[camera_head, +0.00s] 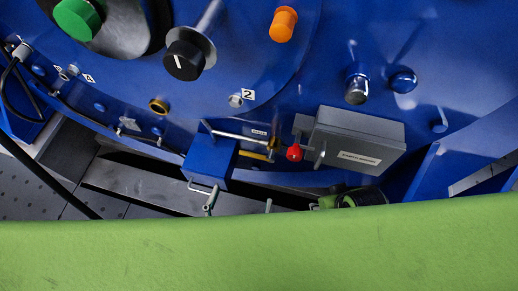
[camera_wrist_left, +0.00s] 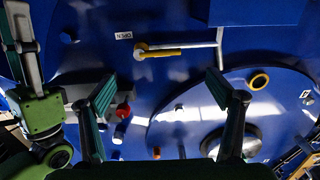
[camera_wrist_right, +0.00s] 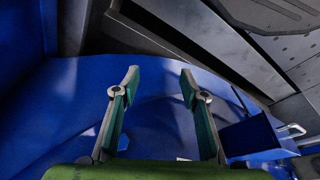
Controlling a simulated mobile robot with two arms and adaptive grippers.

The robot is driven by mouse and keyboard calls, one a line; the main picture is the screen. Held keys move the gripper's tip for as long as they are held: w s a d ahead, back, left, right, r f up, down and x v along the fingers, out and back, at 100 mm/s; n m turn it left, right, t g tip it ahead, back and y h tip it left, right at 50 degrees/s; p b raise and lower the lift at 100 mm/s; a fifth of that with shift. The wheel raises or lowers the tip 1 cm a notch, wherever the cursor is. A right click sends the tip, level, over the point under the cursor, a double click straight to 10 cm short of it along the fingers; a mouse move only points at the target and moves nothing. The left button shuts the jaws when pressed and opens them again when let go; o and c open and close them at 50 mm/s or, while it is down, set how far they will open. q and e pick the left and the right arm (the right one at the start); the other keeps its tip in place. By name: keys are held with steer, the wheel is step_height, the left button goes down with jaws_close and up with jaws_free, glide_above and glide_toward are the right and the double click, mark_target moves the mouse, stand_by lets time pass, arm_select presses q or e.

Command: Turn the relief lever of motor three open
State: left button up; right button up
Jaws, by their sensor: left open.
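A yellow lever (camera_wrist_left: 163,52) with a round pivot sits on the blue motor panel in the left wrist view, beside a small white label (camera_wrist_left: 124,35) that appears to read OPEN upside down. The lever also shows in the head view (camera_head: 253,155), near a thin silver rod. My left gripper (camera_wrist_left: 160,82) is open and empty, its fingers spread below the lever in that view and apart from it. My right gripper (camera_wrist_right: 161,78) is open and empty, pointing at bare blue metal.
A grey box (camera_head: 358,140) and red knob (camera_head: 294,153) stand right of the lever in the head view. A blue box (camera_head: 209,160) with a wire handle juts out on its left. Black (camera_head: 185,60) and orange (camera_head: 284,24) knobs are above. My right arm is close by on the right.

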mark_target(254, 154)
arm_select(q)
steer(key=shift+b+x, duration=0.6)
steer(key=shift+x, duration=5.75)
arm_select(e)
steer(key=shift+v, duration=2.4)
steer(key=shift+w, duration=0.1)
arm_select(q)
steer(key=c, duration=1.5)
